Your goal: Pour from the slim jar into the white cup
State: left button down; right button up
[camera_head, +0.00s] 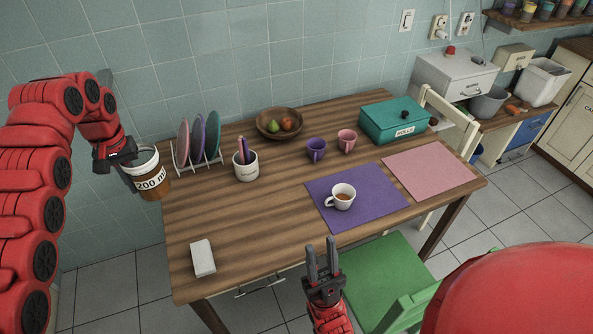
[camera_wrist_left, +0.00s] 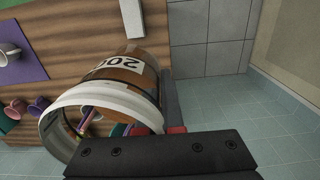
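The slim jar (camera_head: 151,182) has a white rim, brown contents and a label reading "200 m". My left gripper (camera_head: 130,168) is shut on it and holds it in the air past the table's left edge, nearly upright with a slight tilt. In the left wrist view the jar (camera_wrist_left: 128,72) fills the middle beside the dark gripper (camera_wrist_left: 172,112). My right gripper (camera_head: 322,262) is open and empty in front of the table.
A plate rack (camera_head: 197,145), a pen holder (camera_head: 245,165) and a fruit bowl (camera_head: 281,124) stand at the left and back. Purple (camera_head: 316,149) and pink (camera_head: 347,140) mugs stand behind the mat. A white block (camera_head: 203,258) lies front left. The wood between is clear.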

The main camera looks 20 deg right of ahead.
aim_at(343, 194)
jog(key=z, duration=1.2)
jog(key=i+l+z, duration=0.35)
jog(key=i+l, duration=0.05)
jog(key=i, duration=0.05)
